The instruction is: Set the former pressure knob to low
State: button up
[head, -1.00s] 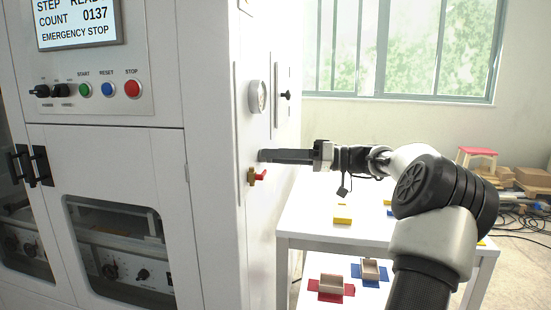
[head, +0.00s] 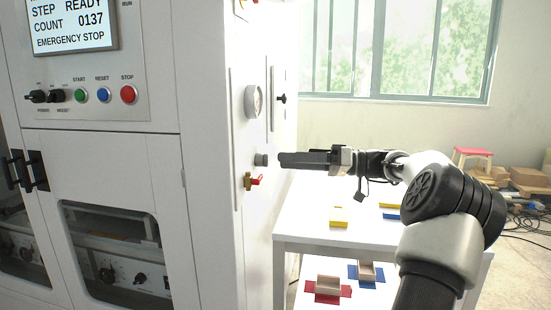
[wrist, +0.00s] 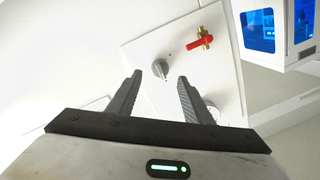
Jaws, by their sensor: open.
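The pressure knob (head: 261,160) is a small grey knob on the machine's white side panel, below the round gauge. In the wrist view the grey knob (wrist: 160,69) shows just beyond and between my fingertips. A small dark mark lies beside it on the panel; its setting label cannot be read. My gripper (head: 282,159) points left at the knob, with a small gap between fingertips and knob. In the wrist view my gripper (wrist: 160,77) is open and empty, one finger on each side of the knob's line.
A brass valve with a red handle (head: 252,181) sits just below the knob. The pressure gauge (head: 253,103) is above it. A white table (head: 300,230) with yellow and blue pieces stands behind my arm. Open air lies right of the panel.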

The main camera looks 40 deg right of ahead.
jog(key=p+v, duration=0.2)
jog(key=v, duration=1)
jog(key=shift+s+r, duration=0.1)
